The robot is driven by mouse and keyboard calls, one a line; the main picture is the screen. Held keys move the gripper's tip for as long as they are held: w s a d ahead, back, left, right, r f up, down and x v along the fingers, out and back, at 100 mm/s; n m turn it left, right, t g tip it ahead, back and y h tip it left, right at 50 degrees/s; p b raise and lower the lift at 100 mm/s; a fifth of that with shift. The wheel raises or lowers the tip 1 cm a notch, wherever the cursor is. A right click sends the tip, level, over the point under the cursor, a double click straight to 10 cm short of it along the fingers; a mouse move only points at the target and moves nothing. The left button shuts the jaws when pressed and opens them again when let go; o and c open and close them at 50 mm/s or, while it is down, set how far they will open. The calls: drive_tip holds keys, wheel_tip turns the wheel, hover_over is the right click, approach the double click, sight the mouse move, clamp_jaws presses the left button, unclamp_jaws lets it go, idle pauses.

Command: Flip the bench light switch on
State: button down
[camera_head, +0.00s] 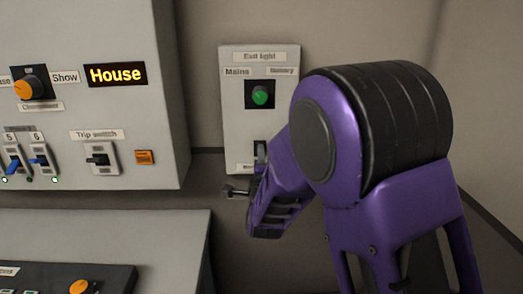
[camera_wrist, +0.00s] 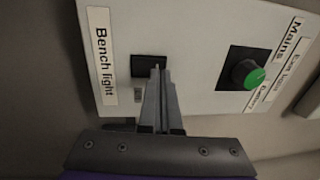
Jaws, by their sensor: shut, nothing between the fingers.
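The bench light switch (camera_wrist: 146,66) is a dark rocker set in a pale wall panel (camera_wrist: 190,35), beside the printed "Bench light" label (camera_wrist: 103,62). My gripper (camera_wrist: 158,70) is shut and empty. Its narrow grey fingertips overlap the switch in the wrist view; whether they touch it I cannot tell. In the head view the panel (camera_head: 233,120) is on the back wall, and my purple arm covers its lower right. The switch is mostly hidden there, so its position is unclear.
A green knob (camera_head: 260,95) marked Mains and Battery sits above the switch on the same panel. A large grey cabinet (camera_head: 165,110) at left carries an orange knob (camera_head: 27,89), a trip switch (camera_head: 98,159) and small levers. A desk console (camera_head: 170,235) lies below it.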

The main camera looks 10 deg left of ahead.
drive_tip(key=shift+w+a, duration=0.1)
drive_tip(key=shift+w, duration=0.25)
drive_tip(key=shift+w+r+b, duration=0.1)
drive_tip(key=shift+w+b, duration=0.05)
drive_tip(key=shift+b, duration=0.3)
